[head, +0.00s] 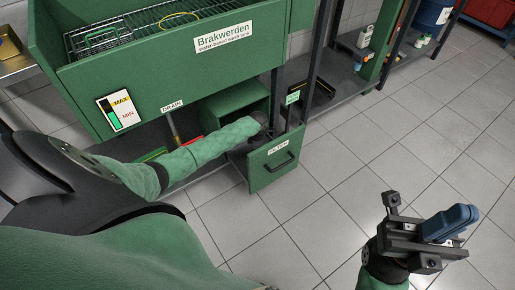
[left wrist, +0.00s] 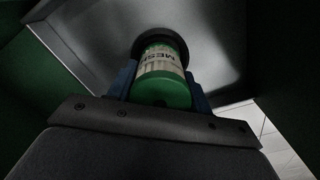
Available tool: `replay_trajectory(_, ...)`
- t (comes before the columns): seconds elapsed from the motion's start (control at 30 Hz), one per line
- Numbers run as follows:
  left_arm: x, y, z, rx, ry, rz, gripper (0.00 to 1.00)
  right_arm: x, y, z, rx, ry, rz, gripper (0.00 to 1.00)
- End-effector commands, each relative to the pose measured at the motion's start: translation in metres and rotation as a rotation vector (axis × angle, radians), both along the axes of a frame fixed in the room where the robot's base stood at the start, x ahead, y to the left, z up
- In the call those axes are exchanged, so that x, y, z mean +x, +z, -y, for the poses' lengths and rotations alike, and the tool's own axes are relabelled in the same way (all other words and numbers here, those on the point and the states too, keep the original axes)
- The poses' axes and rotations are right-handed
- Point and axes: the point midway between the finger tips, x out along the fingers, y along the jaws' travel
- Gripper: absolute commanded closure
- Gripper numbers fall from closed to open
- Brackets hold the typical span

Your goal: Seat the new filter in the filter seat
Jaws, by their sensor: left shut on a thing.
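The filter (left wrist: 162,75), a green and white cylinder with "MESH" lettering, is between the blue fingers of my left gripper (left wrist: 160,88), which is shut on it. The filter's far end is at a dark round ring (left wrist: 190,42), which looks like the filter seat, in a grey metal compartment. I cannot tell how deep it sits.
The green wash sink (head: 175,75) with a wire rack stands above the drawer. A dark post (head: 313,60) rises beside the drawer. Shelves with bottles (head: 366,36) and a blue drum (head: 432,12) are at the back. The tiled floor (head: 400,130) is clear at right.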

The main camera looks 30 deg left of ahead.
Motion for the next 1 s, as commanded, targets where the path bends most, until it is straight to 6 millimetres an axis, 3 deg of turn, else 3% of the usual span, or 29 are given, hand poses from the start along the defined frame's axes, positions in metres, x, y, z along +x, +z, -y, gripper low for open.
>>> replay_trajectory(0.87,0.0,-0.011,-0.001,0.0,0.0,0.0,0.76,0.0,-0.002,0.0,-0.003,0.001,-0.004,1.0)
replay_trajectory(0.9,0.0,-0.011,-0.001,0.0,0.0,0.0,0.42,0.0,-0.002,0.0,-0.003,0.001,-0.003,1.0)
replay_trajectory(1.0,0.0,-0.011,0.0,0.0,0.0,0.0,0.41,0.0,-0.002,0.0,-0.003,0.001,-0.002,1.0)
